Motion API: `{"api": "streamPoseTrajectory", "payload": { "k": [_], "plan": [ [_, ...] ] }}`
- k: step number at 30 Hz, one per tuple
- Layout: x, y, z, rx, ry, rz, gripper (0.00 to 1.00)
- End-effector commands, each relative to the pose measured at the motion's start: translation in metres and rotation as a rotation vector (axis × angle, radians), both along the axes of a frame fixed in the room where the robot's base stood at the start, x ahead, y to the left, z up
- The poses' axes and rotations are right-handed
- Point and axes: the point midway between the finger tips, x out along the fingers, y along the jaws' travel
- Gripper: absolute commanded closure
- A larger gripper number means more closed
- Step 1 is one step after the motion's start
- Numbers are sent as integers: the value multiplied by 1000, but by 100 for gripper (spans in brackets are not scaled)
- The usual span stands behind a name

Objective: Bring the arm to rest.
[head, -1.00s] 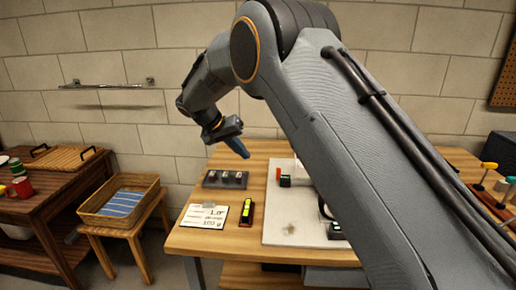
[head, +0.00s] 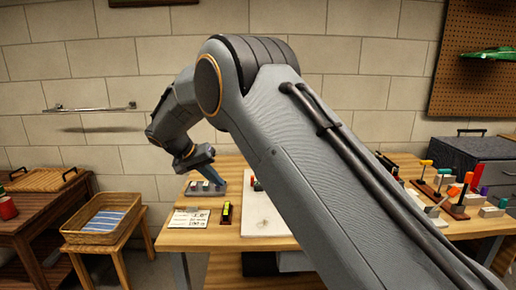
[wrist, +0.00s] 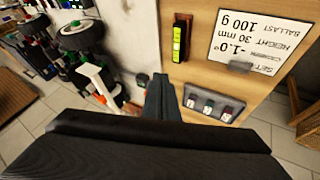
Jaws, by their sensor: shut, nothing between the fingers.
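My arm (head: 290,150) reaches across the head view, raised over the workbench (head: 190,241) with its elbow high. My gripper (head: 213,176) hangs above the left part of the bench with its fingers pointing down. In the wrist view my gripper (wrist: 160,92) shows its two fingers together with nothing between them. It is clear of the bench top and of the things on it as far as I can tell. My arm hides much of the middle of the bench in the head view.
A dark block tray (wrist: 213,104), a level (wrist: 181,38) and a setup card (wrist: 262,38) lie on the bench. A car with black wheels (wrist: 80,36) is beside them. A basket (head: 104,217) stands on a stool at left. A tool rack (head: 440,200) is at right.

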Motion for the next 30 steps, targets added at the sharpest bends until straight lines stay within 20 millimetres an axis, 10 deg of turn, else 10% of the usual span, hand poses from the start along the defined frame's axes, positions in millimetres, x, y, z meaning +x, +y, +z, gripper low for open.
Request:
{"api": "streamPoseTrajectory", "payload": {
  "k": [11,19,30],
  "plan": [
    [-23,-51,3,28,111,28,100],
    [-61,-125,5,86,233,45,100],
    [-218,-271,6,300,419,72,100]
  ]
}}
